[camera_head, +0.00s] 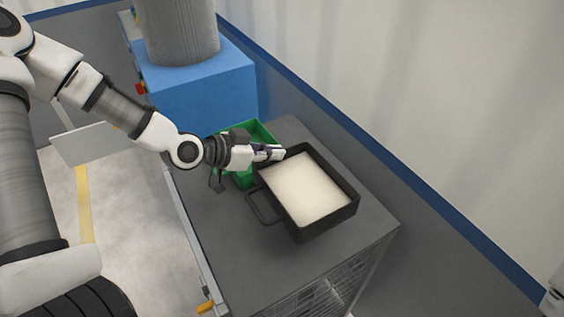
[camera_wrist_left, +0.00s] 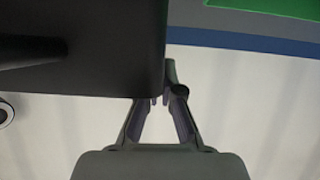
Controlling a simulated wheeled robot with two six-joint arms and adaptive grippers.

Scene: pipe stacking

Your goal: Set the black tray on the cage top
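The black tray (camera_head: 331,229) holds a flat white fill (camera_head: 306,189) and has a looped handle on its left side. It appears to be on the grey cage top (camera_head: 238,266), close to the right edge; any small gap beneath it cannot be told. My left gripper (camera_head: 279,153) is at the tray's far left corner, its narrow fingertips on the rim. In the left wrist view the fingers (camera_wrist_left: 161,97) come together at the edge of the dark tray wall (camera_wrist_left: 90,75), which hides one fingertip.
A green bin (camera_head: 237,178) stands on the cage top just behind and left of the tray. A blue block (camera_head: 203,92) with a grey cylinder (camera_head: 178,30) is behind it. The near left of the cage top is clear. A pale wall is on the right.

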